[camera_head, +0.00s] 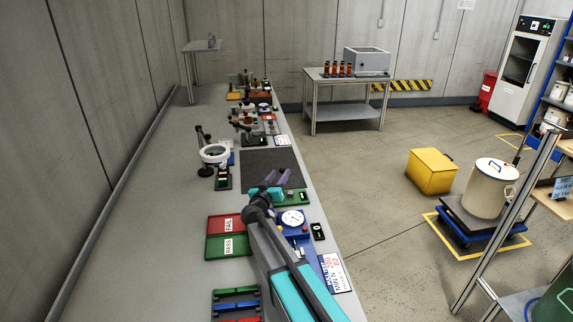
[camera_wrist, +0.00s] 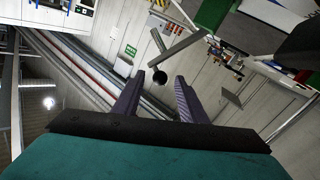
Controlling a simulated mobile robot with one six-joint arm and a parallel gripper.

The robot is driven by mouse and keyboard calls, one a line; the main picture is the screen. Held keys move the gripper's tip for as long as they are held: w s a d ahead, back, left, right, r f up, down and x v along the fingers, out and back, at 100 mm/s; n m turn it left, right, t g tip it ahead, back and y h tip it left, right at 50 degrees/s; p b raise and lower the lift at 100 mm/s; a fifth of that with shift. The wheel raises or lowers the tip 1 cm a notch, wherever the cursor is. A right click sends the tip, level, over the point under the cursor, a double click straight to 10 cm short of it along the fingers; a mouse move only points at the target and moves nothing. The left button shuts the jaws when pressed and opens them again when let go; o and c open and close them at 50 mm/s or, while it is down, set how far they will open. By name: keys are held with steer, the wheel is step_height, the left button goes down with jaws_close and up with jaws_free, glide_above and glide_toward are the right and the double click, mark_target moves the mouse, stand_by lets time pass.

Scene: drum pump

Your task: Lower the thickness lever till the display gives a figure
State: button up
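A blue gauge with a round white dial (camera_head: 293,218) stands on the bench, partly covered by my arm. A small dark display (camera_head: 318,231) sits just right of it; its reading is too small to make out. I cannot pick out the thickness lever; my arm may hide it.
A red FAIL tray (camera_head: 225,224) and a green PASS tray (camera_head: 228,246) lie left of my arm. A printed card (camera_head: 335,272) lies at the right bench edge. A dark mat (camera_head: 262,170) and a ring magnifier (camera_head: 214,153) are farther along. The bench's left side is clear.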

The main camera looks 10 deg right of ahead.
steer(key=p+x, duration=0.3)
steer(key=x, duration=0.4)
steer(key=shift+w+d, duration=0.2)
steer(key=shift+w, duration=0.1)
steer(key=shift+c, duration=0.2)
